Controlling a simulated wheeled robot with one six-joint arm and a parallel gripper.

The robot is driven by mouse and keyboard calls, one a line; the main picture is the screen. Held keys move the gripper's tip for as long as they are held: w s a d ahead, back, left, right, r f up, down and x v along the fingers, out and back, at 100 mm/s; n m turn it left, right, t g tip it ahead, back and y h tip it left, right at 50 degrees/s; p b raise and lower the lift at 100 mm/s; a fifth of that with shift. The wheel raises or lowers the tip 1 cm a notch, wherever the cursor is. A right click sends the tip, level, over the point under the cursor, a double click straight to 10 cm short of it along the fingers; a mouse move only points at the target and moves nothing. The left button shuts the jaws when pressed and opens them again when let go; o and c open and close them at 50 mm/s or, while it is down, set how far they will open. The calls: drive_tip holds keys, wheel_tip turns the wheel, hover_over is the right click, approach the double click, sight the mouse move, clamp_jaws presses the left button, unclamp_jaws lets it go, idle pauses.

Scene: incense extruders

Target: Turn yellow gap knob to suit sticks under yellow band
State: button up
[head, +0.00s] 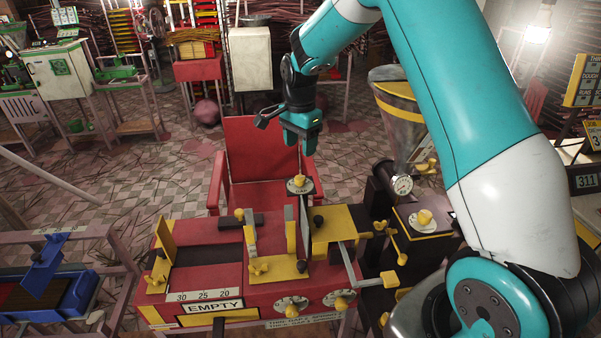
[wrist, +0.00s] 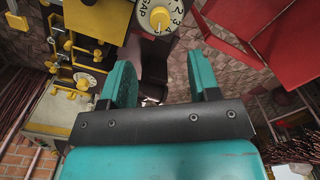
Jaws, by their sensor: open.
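The yellow gap knob (head: 299,181) sits on a round white dial on a post at the back of the red machine. In the wrist view the knob (wrist: 160,17) shows at the top edge, on a dial marked GAP with numbers; the dial is partly cut off, and its exact setting is unclear. My gripper (head: 308,148) is above the knob, apart from it. In the wrist view my gripper (wrist: 163,78) has its two teal fingers spread with nothing between them. A hopper with a yellow band (head: 397,90) stands right of the machine. I cannot make out sticks under it.
The red machine (head: 200,284) carries yellow levers, more dials and an EMPTY plate (head: 214,307). A red chair-like frame (head: 262,150) stands behind it. A pressure gauge (head: 402,185) and another yellow knob (head: 424,217) are at right. A blue tray machine (head: 40,285) is at left.

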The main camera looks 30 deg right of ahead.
sight(300, 177)
wheel_tip(300, 177, down, 11)
drive_tip(key=shift+r+p, duration=0.15)
drive_tip(key=shift+p, duration=1.1)
drive_tip(key=c, duration=0.9)
